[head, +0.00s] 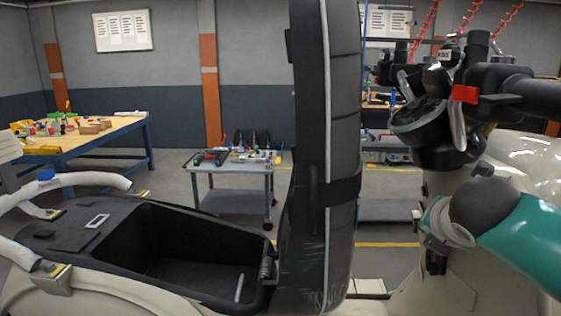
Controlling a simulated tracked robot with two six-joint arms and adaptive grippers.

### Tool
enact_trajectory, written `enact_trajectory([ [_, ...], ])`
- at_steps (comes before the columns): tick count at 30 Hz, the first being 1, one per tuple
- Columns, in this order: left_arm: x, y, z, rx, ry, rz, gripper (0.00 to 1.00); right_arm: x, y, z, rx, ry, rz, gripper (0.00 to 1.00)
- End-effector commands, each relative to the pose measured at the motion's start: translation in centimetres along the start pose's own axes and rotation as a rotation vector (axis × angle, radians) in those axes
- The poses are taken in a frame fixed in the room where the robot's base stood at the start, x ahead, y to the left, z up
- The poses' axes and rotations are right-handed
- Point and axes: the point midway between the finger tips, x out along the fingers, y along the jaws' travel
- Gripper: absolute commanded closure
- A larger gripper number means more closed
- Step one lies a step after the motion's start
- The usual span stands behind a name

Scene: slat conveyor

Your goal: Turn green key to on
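The green key cannot be made out clearly. A small greenish part (431,214) shows at the inner side of the cream front panel (450,190) of a scooter-like vehicle, but I cannot tell whether it is the key. A teal and grey arm, seemingly mine, comes in from the right. A small dark end, seemingly my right gripper (437,255), shows against the cream front panel. Its fingers are too small and hidden to tell if they are open or hold anything. My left gripper is not in view.
A raised black seat (325,160) stands upright in the middle. An open black storage bin (190,255) lies left of it. Black handlebar parts with a red tag (464,94) are at upper right. A grey cart (235,175) and a workbench (100,143) stand behind.

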Motion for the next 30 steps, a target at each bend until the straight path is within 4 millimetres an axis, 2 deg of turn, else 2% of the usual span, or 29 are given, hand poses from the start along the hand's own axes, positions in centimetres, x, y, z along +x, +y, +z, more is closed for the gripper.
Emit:
enact_trajectory([
  [30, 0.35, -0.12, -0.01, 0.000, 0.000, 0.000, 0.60, 0.80, 0.01, -0.46, -0.001, 0.001, -0.001, 1.00],
])
